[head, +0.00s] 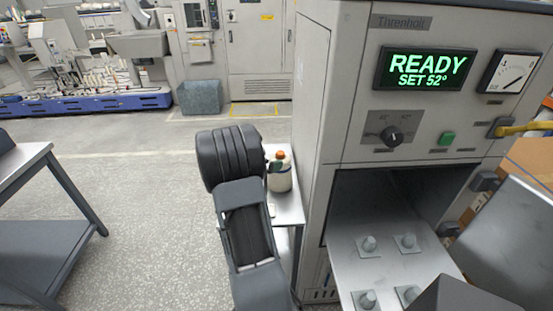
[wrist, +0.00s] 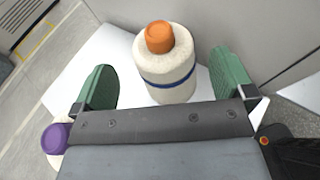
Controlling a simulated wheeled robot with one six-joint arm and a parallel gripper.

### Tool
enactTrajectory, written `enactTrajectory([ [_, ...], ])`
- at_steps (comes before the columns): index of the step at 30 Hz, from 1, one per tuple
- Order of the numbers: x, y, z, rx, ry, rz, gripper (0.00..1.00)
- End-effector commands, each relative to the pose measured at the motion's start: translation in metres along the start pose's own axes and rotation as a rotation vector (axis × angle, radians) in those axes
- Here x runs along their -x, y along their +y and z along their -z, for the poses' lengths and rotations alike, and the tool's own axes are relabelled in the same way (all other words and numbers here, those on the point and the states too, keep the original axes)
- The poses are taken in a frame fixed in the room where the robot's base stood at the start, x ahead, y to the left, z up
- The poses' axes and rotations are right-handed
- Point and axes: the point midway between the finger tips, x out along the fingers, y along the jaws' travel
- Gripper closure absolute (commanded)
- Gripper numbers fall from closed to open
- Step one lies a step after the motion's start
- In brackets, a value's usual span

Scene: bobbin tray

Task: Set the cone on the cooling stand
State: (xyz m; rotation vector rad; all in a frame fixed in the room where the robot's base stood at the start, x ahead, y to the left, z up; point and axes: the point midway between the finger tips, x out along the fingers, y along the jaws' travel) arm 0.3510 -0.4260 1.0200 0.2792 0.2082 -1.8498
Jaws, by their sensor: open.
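A white cone (wrist: 170,75) with an orange top and a blue band stands upright on a small pale stand (wrist: 75,82). My gripper (wrist: 163,66) is open, with one green finger on each side of this cone and gaps visible between. The cone also shows in the head view (head: 280,177), just right of my arm, on the stand (head: 291,210) beside the oven. A second cone with a purple top (wrist: 55,138) is partly visible at the lower left of the wrist view.
The oven (head: 315,130) rises close to the right of the stand, its display reading READY, SET 52°. Its metal tray (head: 385,262) is out, with several bare pegs visible. A dark table (head: 45,225) is at the left. Floor between is clear.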

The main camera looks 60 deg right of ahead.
Motion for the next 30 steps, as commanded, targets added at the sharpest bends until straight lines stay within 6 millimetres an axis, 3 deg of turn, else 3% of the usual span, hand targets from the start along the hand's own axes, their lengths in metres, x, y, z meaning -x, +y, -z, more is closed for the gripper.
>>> enactTrajectory([
  [3,0.023,0.001,0.001,-0.001,0.0,-0.003,0.0],
  [9,0.049,0.001,0.0,0.0,-0.001,-0.001,0.0],
  [20,0.072,-0.003,-0.001,-0.045,0.029,0.0,0.0],
  [23,0.102,-0.015,0.001,-0.185,0.129,0.005,0.0],
  [30,0.229,-0.076,0.033,-0.748,0.632,0.111,0.0],
])
